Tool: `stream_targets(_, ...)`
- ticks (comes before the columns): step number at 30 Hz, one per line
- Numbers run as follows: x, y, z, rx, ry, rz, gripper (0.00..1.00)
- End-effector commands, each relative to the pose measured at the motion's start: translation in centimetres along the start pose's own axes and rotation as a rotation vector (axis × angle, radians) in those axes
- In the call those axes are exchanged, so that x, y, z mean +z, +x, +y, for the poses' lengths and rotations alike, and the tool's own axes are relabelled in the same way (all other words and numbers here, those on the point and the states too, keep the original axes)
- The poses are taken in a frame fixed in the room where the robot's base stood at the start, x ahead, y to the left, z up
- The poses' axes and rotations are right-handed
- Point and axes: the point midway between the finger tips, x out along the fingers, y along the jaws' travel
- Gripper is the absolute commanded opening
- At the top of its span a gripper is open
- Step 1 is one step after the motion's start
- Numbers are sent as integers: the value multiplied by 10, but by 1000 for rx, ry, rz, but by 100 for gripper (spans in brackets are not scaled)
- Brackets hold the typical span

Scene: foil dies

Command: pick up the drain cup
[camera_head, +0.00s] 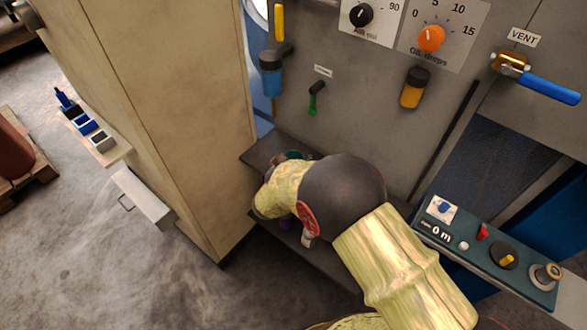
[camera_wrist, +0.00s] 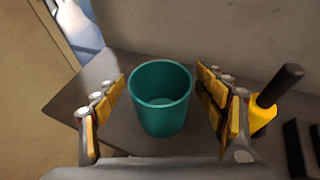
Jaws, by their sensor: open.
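The drain cup (camera_wrist: 162,112) is a teal, open-topped cup that looks empty. It stands upright on a dark grey shelf (camera_wrist: 75,105) in the wrist view. My gripper (camera_wrist: 165,100) is open, with one yellow-padded finger on each side of the cup. There are visible gaps between the fingers and the cup wall. In the head view my arm hides most of the cup, and only a bit of teal rim (camera_head: 292,155) shows behind it. My fingers are mostly hidden there.
A yellow object with a black handle (camera_wrist: 275,100) stands just right of my right finger. A beige cabinet (camera_head: 165,90) stands at left. A control panel (camera_head: 490,245) is at right.

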Motion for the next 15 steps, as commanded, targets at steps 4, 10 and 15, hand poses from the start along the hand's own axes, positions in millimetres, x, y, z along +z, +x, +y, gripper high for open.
stream_targets(4,0,-1,0,0,0,0,68)
stream_targets(10,0,-1,0,0,0,0,56)
stream_targets(15,0,-1,0,0,0,0,47)
